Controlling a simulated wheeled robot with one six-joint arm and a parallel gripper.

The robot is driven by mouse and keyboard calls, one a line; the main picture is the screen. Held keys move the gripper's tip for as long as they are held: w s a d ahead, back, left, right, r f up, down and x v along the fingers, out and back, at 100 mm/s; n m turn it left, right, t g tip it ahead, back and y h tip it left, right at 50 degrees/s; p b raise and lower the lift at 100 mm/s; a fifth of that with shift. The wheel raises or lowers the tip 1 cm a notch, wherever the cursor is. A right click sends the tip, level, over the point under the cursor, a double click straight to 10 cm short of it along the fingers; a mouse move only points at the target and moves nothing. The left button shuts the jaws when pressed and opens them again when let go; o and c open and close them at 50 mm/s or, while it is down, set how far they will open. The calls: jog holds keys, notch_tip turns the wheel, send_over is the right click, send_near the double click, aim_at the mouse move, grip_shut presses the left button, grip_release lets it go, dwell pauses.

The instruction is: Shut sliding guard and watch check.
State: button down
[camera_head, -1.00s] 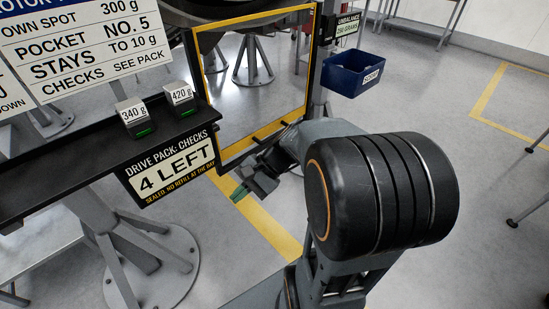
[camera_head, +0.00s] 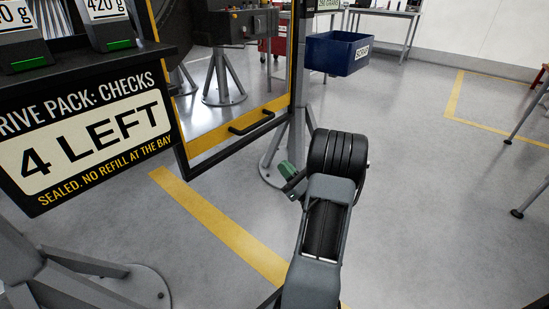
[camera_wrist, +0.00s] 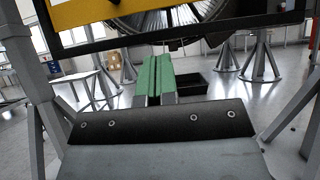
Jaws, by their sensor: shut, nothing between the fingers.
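The sliding guard is a clear panel with a yellow and black frame (camera_head: 221,134). It hangs upright at the upper middle of the head view, with a black bar handle (camera_head: 251,122) on its lower yellow band. In the wrist view a yellow panel with a black lower edge (camera_wrist: 85,16) crosses the top. My gripper (camera_head: 287,171), with green fingers, is below and right of the handle, apart from it. In the wrist view its fingers (camera_wrist: 153,78) are together and empty. The check sign (camera_head: 98,140) reads "4 LEFT".
Weights marked in grams, one the 420 g block (camera_head: 108,24), sit on the black shelf at the left. A blue bin (camera_head: 337,54) is right of the guard. A grey support post (camera_head: 286,140) stands close behind my gripper.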

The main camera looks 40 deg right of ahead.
jog(key=w+a+r+p, duration=0.1)
jog(key=w+r+p, duration=0.3)
jog(key=w+r, duration=0.4)
jog(key=shift+w+a+r, duration=0.15)
jog(key=shift+a+r, duration=0.15)
jog(key=shift+r, duration=0.25)
jog(key=shift+r, duration=0.1)
